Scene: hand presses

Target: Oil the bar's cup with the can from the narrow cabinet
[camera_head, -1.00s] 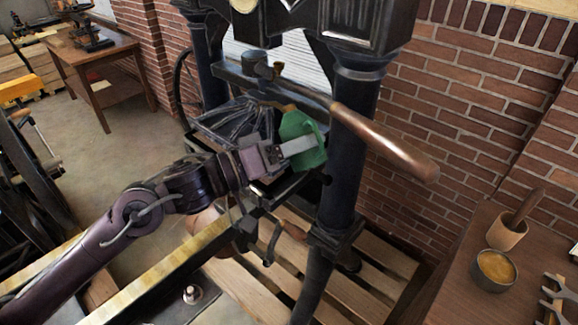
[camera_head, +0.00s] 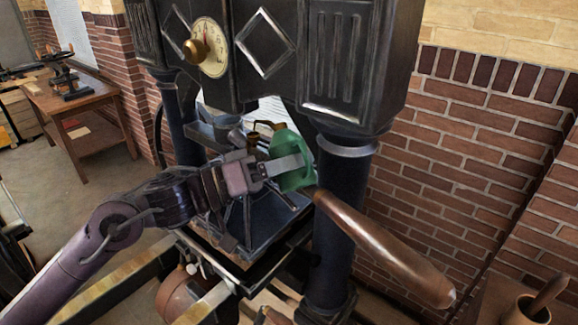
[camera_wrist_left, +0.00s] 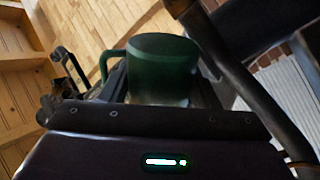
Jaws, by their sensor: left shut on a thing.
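The green oil can (camera_head: 295,176) is shut in my left gripper (camera_head: 288,165), which holds it up in front of the press. It also shows in the left wrist view (camera_wrist_left: 163,72), with its handle loop on the left side. The press bar (camera_head: 385,245) has a long copper-brown handle reaching right and toward me; the can hides part of the bar. Small brass-coloured parts (camera_head: 254,141) show just left of the can, near the bar's hub. I cannot tell which is the cup and which is the can's spout. My right gripper is out of view.
The dark press head with a round dial (camera_head: 211,47) stands above the can. A thick column (camera_head: 340,215) stands close on the right, before a brick wall (camera_head: 455,150). A mortar and pestle (camera_head: 530,308) is at the bottom right. A wooden table (camera_head: 75,105) is far left.

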